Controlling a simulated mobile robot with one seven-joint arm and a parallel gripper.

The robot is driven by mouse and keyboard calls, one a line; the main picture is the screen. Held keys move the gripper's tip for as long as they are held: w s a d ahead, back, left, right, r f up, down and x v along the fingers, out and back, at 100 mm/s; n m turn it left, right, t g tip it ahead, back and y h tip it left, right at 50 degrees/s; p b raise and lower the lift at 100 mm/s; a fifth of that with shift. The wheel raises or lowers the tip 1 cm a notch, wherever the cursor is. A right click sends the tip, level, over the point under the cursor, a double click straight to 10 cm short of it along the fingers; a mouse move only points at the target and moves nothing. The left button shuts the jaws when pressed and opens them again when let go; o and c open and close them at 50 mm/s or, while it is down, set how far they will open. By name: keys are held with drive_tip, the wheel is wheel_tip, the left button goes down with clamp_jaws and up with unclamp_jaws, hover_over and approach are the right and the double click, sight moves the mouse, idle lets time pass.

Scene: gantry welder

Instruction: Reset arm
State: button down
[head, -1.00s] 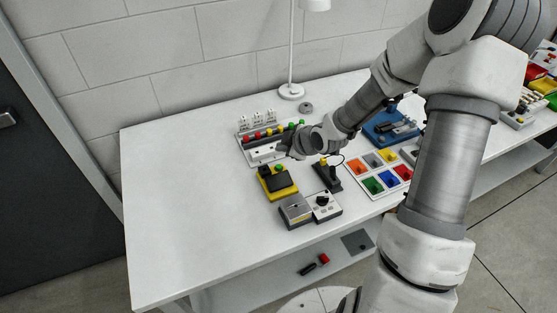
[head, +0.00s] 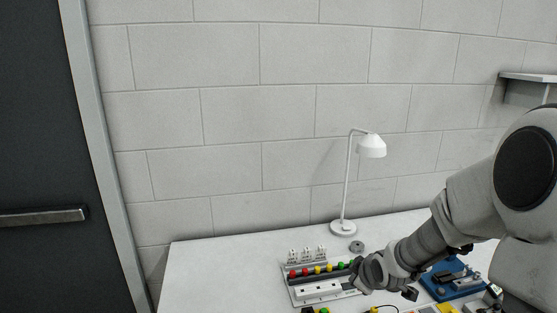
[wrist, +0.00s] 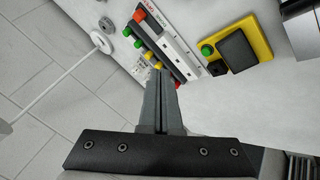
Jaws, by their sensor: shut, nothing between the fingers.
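My gripper (wrist: 163,82) shows in the wrist view with its two dark fingers together and nothing between them. The fingers point toward a panel (wrist: 182,43) with a row of red, yellow and green knobs and a white block. I cannot tell whether the fingertips touch it. In the head view my arm reaches in from the right, and its end (head: 357,276) is at the right end of the same panel (head: 318,291). The fingers are hard to make out there.
A white desk lamp (head: 370,147) stands behind the panel, near the wall. A blue device (head: 452,281) is to the right of my wrist. A yellow box (wrist: 246,47) with a dark screen lies beside the panel in the wrist view. The table's left part (head: 215,265) is clear.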

drive_tip(key=s+d+r+m+h, duration=0.2)
drive_tip(key=s+r+m, duration=0.8)
drive_tip(key=r, duration=0.6)
drive_tip(key=s+a+g, duration=0.1)
drive_tip(key=s+a, duration=0.3)
drive_tip(key=s, duration=0.4)
drive_tip(key=s+a+r+g+y, duration=0.1)
drive_tip(key=s+a, duration=0.3)
drive_tip(key=s, duration=0.4)
drive_tip(key=shift+s+r+g+p, duration=0.15)
drive_tip(key=shift+r+g+p, duration=0.15)
drive_tip(key=shift+p, duration=0.15)
drive_tip(key=shift+d, duration=0.25)
